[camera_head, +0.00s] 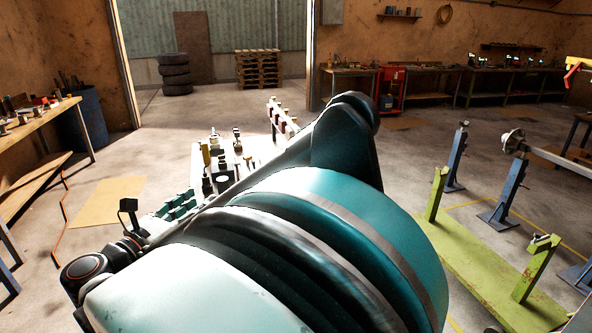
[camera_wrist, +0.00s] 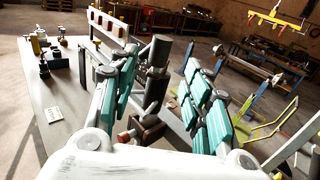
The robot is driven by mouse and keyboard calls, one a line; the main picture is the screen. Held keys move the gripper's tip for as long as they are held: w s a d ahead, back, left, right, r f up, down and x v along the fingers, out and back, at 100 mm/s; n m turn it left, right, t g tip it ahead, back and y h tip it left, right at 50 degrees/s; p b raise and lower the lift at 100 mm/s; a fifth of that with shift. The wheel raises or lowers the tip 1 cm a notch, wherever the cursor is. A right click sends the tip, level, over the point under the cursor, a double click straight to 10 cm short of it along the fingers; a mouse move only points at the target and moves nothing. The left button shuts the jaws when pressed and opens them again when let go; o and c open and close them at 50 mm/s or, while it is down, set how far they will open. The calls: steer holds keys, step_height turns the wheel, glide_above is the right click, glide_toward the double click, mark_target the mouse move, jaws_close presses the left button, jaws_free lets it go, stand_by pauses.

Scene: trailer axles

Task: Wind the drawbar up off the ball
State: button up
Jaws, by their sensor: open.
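My gripper (camera_wrist: 162,78) is open, its two teal-padded fingers spread apart in the wrist view. A dark upright post with a black cylindrical top (camera_wrist: 157,52) shows between and beyond the fingers. It may be the drawbar's winding post, but I cannot tell for sure. A dark bracket (camera_wrist: 150,127) with a small reddish-brown end sits low between the fingers. I cannot tell whether the fingers touch any of it. The ball and the drawbar's coupling cannot be made out. In the head view my own arm hides most of this area.
A pale bench top (camera_wrist: 62,105) with small fittings lies left of the fingers. A rack of reddish-brown blocks (camera_wrist: 107,25) stands behind. To the right are an axle (camera_head: 556,158) on blue stands (camera_head: 503,192) and a yellow-green frame (camera_head: 480,262). A wooden workbench (camera_head: 38,125) is at left.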

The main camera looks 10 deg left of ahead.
mark_target(220, 189)
steer(key=b+x, duration=0.1)
steer(key=x, duration=0.8)
steer(key=shift+w+d, duration=0.1)
steer(key=shift+w, duration=0.3)
jaws_close()
